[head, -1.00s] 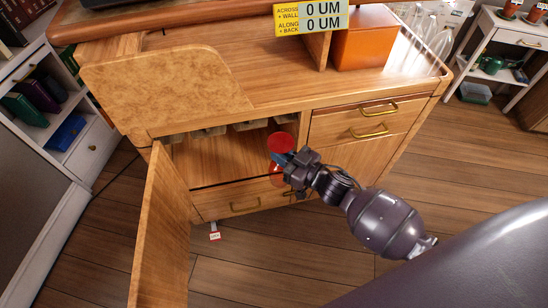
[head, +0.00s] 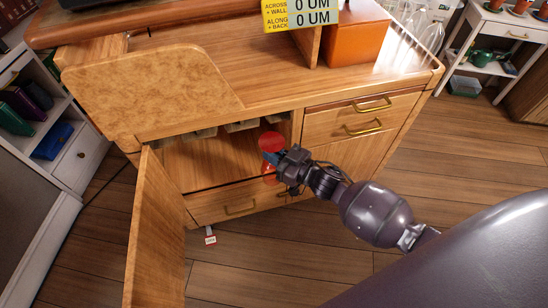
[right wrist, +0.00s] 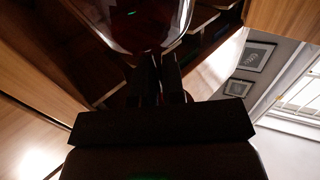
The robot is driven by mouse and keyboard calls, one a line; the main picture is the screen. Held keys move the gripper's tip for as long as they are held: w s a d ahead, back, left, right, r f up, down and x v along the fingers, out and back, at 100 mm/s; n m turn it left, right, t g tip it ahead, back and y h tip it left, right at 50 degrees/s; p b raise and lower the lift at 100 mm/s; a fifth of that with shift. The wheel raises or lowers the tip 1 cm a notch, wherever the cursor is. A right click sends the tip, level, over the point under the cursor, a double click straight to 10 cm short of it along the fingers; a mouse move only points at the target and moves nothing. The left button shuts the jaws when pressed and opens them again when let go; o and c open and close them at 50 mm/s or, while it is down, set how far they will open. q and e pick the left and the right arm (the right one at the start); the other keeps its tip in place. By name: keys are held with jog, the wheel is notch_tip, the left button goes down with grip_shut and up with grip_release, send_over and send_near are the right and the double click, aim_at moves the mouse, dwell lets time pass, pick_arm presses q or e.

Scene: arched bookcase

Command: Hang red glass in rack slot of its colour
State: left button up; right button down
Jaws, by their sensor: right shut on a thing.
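The red glass (head: 271,140) is held in front of the open cabinet bay. Its red disc is on top and a red part shows below the fingers, so it seems foot up. My right gripper (head: 273,158) is shut on it between these parts. In the right wrist view the glass (right wrist: 150,22) fills the top, at the fingertips (right wrist: 158,72). The rack (head: 240,126) shows as pale pieces under the top edge of the bay. The glass is just right of and below them; I cannot tell whether it touches. Slot colours are hidden. My left gripper is not in view.
The open cabinet door (head: 156,235) stands out to the left of the bay. Drawers (head: 360,118) are to the right and a low drawer (head: 225,205) is below. A small tag (head: 210,239) hangs near the floor. The wooden floor in front is clear.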

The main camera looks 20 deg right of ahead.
jog(key=shift+w+d, duration=0.15)
jog(key=shift+w, duration=0.55)
jog(key=shift+w+d, duration=0.1)
jog(key=shift+w, duration=0.6)
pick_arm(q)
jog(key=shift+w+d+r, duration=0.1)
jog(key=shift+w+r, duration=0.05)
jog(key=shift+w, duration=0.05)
pick_arm(e)
jog(key=shift+w+d, duration=0.15)
jog(key=shift+w, duration=0.8)
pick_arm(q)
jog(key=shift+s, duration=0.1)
pick_arm(e)
jog(key=shift+r, duration=0.1)
jog(key=shift+w, duration=0.4)
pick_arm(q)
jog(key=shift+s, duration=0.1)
pick_arm(e)
jog(key=shift+w+d, duration=0.15)
jog(key=shift+w, duration=0.25)
